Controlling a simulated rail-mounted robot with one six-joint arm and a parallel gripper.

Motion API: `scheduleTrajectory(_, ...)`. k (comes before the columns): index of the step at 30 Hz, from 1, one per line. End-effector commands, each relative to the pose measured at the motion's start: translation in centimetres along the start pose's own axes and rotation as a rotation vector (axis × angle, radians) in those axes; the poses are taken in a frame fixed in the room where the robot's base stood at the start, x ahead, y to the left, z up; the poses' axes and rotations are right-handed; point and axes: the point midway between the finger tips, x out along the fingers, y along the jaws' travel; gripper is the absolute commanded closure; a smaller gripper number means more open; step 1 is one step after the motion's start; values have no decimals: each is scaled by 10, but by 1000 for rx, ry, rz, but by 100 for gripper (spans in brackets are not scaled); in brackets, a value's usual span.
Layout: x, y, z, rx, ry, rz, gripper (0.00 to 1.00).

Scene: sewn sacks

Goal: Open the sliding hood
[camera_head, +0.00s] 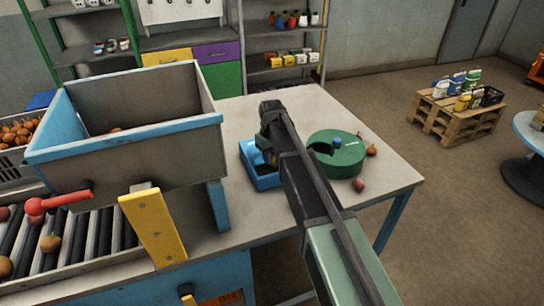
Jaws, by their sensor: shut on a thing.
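My gripper (268,155) points down over a small blue box (258,179) on the grey table. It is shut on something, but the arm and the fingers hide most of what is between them. A speck of orange shows at the fingertips. I cannot clearly make out the sliding hood; it may be part of the blue box, which is partly covered by my gripper.
At left stands a grey hopper (150,160) with a blue rim, a red handle (58,202) and a yellow plate (155,228), above a roller conveyor (75,242). The table (300,103) is clear behind my gripper.

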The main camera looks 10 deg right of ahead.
Motion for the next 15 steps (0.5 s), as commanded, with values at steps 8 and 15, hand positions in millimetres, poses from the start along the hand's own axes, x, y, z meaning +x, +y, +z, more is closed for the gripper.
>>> scheduleTrajectory(8, 0, 15, -64, -1, 0, 0, 100)
scheduleTrajectory(15, 0, 22, -96, 0, 0, 0, 100)
